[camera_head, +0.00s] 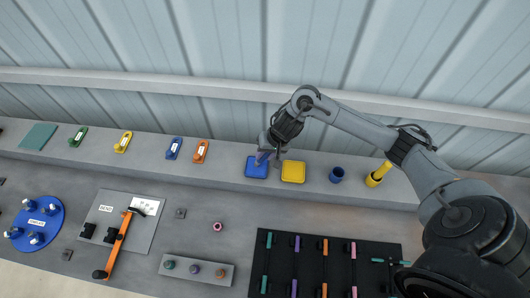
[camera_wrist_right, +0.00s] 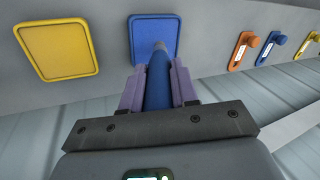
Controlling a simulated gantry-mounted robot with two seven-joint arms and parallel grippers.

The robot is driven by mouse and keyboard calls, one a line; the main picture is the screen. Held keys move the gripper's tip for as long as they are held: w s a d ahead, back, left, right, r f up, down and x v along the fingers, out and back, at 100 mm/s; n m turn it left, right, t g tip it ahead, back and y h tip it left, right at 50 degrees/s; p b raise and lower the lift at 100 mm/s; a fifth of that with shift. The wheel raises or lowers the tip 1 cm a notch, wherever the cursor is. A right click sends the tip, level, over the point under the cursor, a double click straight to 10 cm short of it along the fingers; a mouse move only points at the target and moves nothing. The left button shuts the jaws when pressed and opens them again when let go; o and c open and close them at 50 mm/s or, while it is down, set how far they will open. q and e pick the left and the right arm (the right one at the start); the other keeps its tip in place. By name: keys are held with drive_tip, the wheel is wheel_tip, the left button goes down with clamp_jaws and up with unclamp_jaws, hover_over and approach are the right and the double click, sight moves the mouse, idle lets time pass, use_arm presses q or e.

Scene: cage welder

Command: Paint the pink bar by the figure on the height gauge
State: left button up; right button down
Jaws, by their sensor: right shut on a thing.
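My right gripper (camera_head: 264,155) is over the back ledge. In the right wrist view its purple fingers (camera_wrist_right: 158,88) are shut on a blue brush handle (camera_wrist_right: 158,80). The brush's far end reaches the blue square pad (camera_wrist_right: 142,38), which also shows in the head view (camera_head: 256,173); I cannot tell whether they touch. An orange tool (camera_head: 119,243) lies on a grey plate (camera_head: 104,212) with a card; I cannot identify the height gauge or read a figure. My left gripper is out of view.
A yellow pad (camera_head: 293,172), an empty-looking blue cup (camera_head: 337,174) and a yellow cup (camera_head: 374,180) with a yellow handle stand on the ledge. Several labelled coloured pieces (camera_head: 174,149) line its left. A blue disc (camera_head: 37,221) and a pegged block (camera_head: 197,270) lie in front.

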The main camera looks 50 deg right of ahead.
drive_tip(key=shift+f, duration=0.25)
drive_tip(key=shift+f, duration=0.3)
idle(0.4)
idle(0.7)
idle(0.7)
drive_tip(key=shift+p, duration=0.5)
idle(0.4)
drive_tip(key=shift+f, duration=0.15)
idle(0.6)
